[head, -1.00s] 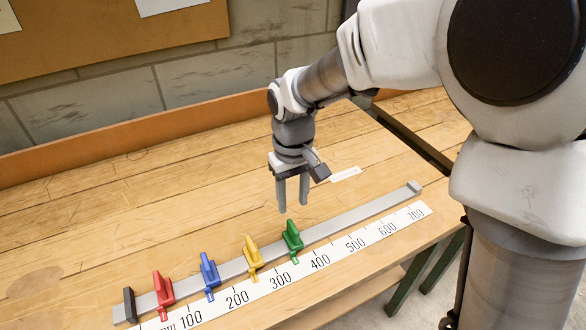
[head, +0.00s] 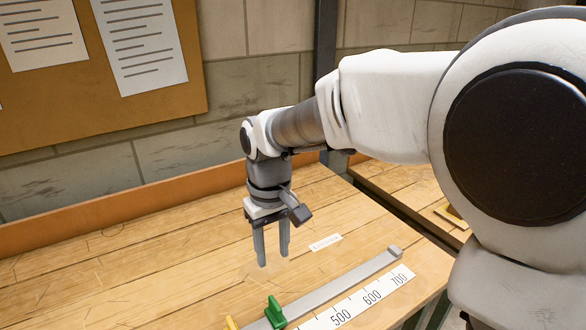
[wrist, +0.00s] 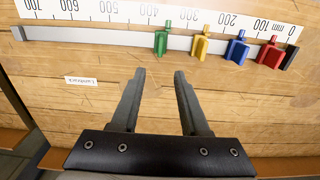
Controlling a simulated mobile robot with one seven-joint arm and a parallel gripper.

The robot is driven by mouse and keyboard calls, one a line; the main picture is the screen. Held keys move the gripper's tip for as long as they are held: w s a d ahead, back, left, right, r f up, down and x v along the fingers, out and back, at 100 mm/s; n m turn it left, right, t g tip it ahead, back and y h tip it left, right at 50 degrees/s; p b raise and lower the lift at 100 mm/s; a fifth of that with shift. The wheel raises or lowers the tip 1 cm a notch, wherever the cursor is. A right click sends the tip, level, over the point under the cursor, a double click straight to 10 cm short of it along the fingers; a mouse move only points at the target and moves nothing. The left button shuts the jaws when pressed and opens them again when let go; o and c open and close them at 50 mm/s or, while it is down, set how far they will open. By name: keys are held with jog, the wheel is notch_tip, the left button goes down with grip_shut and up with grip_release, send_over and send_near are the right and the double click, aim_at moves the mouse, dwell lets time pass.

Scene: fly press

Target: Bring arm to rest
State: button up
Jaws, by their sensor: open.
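My gripper (head: 273,258) hangs fingers down above the wooden bench (head: 130,265), open and empty. In the wrist view my gripper (wrist: 158,75) shows its two fingers apart with only bare wood between them. A grey rail (wrist: 110,39) carries green (wrist: 161,40), yellow (wrist: 201,44), blue (wrist: 237,48) and red (wrist: 271,52) sliders, with a black end stop (wrist: 290,56) past the red one. No slider is between the fingers. In the head view only the green slider (head: 274,312) and a tip of the yellow one (head: 232,323) show.
A white scale (head: 345,315) runs along the rail (head: 345,285). A small white label (head: 325,242) lies on the bench near my gripper. A wooden ledge (head: 110,215) and a wall with a notice board (head: 110,110) stand behind. The bench left of my gripper is clear.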

jog(key=s+d+r+m+t+p, duration=0.1)
jog(key=s+d+r, duration=0.4)
jog(key=d, duration=0.5)
jog(key=s+d+r+m+t+p, duration=0.2)
jog(key=s+d+r+m+t, duration=0.2)
jog(key=s+d, duration=0.5)
jog(key=shift+s+d+r+m+t, duration=0.15)
jog(key=shift+d+r+m+t, duration=0.15)
jog(key=shift+d+r+m, duration=0.6)
jog(key=shift+a+f, duration=0.2)
jog(key=shift+a, duration=0.05)
